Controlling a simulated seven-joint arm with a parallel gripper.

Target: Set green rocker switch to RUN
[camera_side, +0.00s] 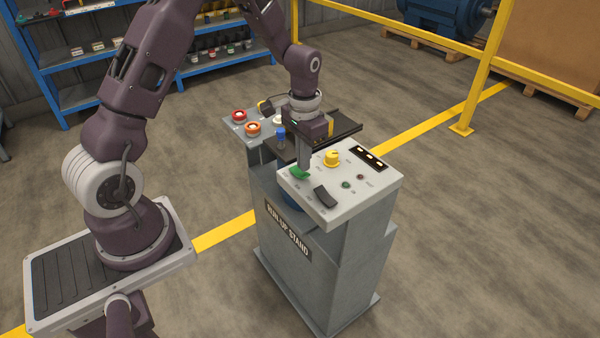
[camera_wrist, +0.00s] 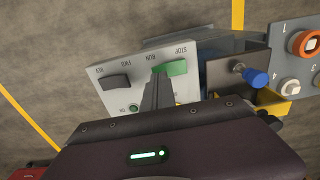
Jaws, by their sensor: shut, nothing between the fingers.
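The green rocker switch (camera_side: 298,174) is on the grey sloped panel (camera_side: 352,190) of the run-up stand. It also shows in the wrist view (camera_wrist: 177,68), with STOP printed by its right end and RUN by its left end. My gripper (camera_side: 304,167) is shut and empty, pointing down at the green rocker. In the wrist view the fingertips (camera_wrist: 157,76) are at the rocker's RUN end and cover part of it. They look close to or touching it; contact is not clear. I cannot tell which way the rocker is tipped.
A black rocker (camera_side: 325,196), marked FWD and REV in the wrist view, sits beside the green one. A yellow knob (camera_side: 332,158) stands behind. A blue-topped lever (camera_wrist: 255,77) and a box with red (camera_side: 239,116) and orange (camera_side: 253,128) buttons are to the panel's side.

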